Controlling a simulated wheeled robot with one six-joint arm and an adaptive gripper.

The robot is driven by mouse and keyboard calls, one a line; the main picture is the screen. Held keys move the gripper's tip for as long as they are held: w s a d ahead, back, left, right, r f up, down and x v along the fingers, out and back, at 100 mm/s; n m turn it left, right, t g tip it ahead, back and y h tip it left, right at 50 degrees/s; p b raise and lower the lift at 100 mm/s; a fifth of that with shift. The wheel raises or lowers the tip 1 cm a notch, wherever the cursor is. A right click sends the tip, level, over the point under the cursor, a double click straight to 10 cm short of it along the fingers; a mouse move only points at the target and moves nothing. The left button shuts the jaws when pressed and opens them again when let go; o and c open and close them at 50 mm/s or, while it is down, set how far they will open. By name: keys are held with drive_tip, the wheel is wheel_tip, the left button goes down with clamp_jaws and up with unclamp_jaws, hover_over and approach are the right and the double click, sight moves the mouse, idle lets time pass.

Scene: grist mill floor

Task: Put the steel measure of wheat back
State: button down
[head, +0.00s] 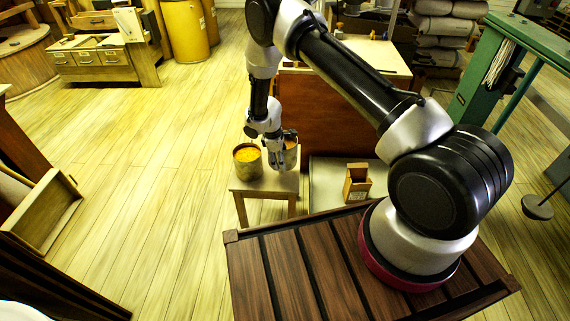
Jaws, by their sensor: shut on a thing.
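A small steel-looking measure with brown contents (291,155) is at the right side of a small wooden stand (262,186), partly hidden by my gripper. My gripper (279,164) points down and is shut on this measure's near left side. I cannot tell whether the measure rests on the stand or is just above it. A brass-coloured measure filled with bright yellow grain (247,162) stands upright on the stand, just left of my gripper.
A wooden cabinet with a pale top (330,110) stands close behind the stand. A small open wooden box (357,184) sits on a pale surface to the right. A green machine frame (485,75) is at the far right.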

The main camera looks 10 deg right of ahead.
drive_tip(key=shift+w+f, duration=0.1)
drive_tip(key=shift+f, duration=3.75)
drive_tip(key=c, duration=0.6)
unclamp_jaws()
